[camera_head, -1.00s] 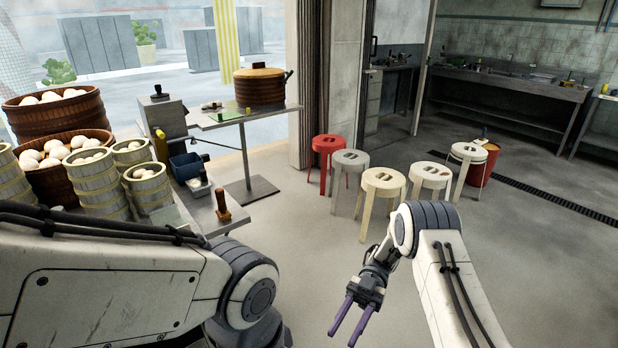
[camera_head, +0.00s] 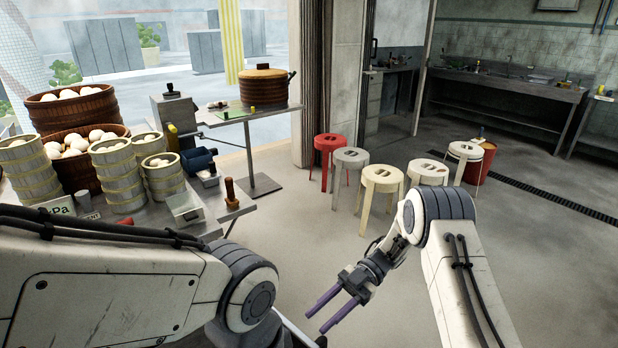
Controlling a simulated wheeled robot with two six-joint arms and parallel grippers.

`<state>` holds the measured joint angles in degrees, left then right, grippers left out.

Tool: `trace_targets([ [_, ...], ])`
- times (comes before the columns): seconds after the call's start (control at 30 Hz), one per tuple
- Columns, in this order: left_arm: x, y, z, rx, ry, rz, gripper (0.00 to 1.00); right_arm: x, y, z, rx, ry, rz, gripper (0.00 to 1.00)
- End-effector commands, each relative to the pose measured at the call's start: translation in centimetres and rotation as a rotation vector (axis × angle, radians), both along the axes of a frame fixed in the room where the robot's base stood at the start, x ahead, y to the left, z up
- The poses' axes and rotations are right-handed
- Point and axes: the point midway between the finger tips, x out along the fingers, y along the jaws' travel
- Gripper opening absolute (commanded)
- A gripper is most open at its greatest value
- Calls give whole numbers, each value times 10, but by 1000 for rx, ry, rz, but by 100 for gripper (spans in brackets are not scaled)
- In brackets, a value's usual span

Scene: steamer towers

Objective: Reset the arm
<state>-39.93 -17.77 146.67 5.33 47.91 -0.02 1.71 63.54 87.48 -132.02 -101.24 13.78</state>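My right gripper (camera_head: 331,303) hangs over the bare floor at the lower middle. Its two purple fingers are spread apart with nothing between them, so it is open and empty. My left arm comes in from the left and fills the lower left, bent at a large joint; its gripper is not clearly shown. My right arm is bent at the elbow and comes up from the lower right.
A table (camera_head: 207,230) at the left holds bamboo steamers (camera_head: 117,172) and brown baskets of buns (camera_head: 73,108). A small table (camera_head: 232,116) bears a brown pot (camera_head: 262,87). Several stools, including a red one (camera_head: 328,143), stand beyond my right arm. The middle floor is clear.

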Motion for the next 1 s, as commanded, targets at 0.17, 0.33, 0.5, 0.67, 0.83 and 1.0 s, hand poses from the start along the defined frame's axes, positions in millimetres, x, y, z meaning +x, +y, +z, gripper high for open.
trace_targets([
  [0.17, 0, 0, 0, 1, 1, 0, 79, 35, 29, 11, -22, -125, -219, 40],
  [0.33, 0, 0, 0, 1, 1, 0, 79, 90, 49, 30, -81, -257, -534, 40],
  [0.5, 0, 0, 0, 1, 1, 0, 79, 162, 28, 61, -244, -354, -1017, 40],
  [0.67, 0, 0, 0, 1, 1, 0, 79, 186, -43, 78, -492, -294, -1479, 40],
  [0.83, 0, 0, 0, 1, 1, 0, 79, 134, -124, 72, -808, -42, -1852, 40],
  [1.0, 0, 0, 0, 1, 1, 0, 79, 47, -159, 56, -1068, 296, -2021, 40],
])
